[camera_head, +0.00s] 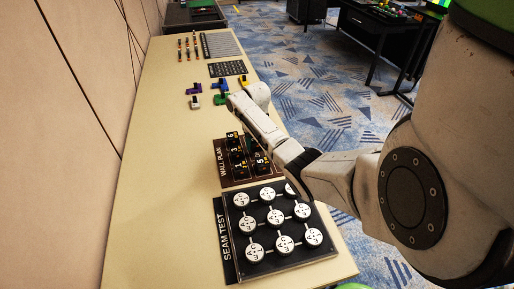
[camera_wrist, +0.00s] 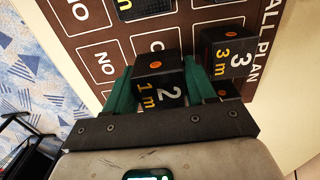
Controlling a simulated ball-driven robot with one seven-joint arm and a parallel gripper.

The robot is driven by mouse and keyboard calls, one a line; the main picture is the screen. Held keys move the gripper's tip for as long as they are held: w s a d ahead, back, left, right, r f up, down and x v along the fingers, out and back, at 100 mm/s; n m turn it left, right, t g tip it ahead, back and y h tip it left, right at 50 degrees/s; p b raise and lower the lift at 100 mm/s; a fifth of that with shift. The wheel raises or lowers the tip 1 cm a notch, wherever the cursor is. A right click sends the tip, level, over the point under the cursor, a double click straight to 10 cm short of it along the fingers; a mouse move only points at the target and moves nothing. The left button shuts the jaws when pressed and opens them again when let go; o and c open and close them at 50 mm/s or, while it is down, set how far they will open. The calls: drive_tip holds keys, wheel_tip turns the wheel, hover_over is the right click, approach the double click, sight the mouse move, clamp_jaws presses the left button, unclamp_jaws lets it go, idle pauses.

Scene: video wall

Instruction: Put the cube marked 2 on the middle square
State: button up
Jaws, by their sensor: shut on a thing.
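The cube marked 2 (camera_wrist: 160,82) is black, with a white 2, a yellow "1 m" and an orange dot. In the wrist view my gripper (camera_wrist: 158,72) has a green finger on either side of it and is shut on it. The cube is over the brown WALL PLAN board (camera_wrist: 192,33); I cannot tell whether it touches the board. The board also shows in the head view (camera_head: 222,166), with several black numbered cubes on it. My arm hides part of the board there, and I cannot make out the gripper or the cube marked 2. Which square is the middle one is unclear.
The cube marked 3 (camera_wrist: 228,55) stands close to the right finger. The SEAM TEST panel (camera_head: 230,262) with round white discs lies in front of the board. Small coloured parts (camera_head: 205,91) lie farther back. The table's (camera_head: 160,150) left side is clear.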

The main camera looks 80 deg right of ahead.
sight(257, 148)
drive_tip(key=shift+s+f, duration=0.1)
drive_tip(key=shift+f, duration=1.3)
drive_tip(key=shift+f, duration=0.15)
drive_tip(key=o, duration=1.1)
drive_tip(key=shift+c, duration=0.2)
wheel_tip(257, 148, up, 12)
drive_tip(key=shift+r, duration=0.2)
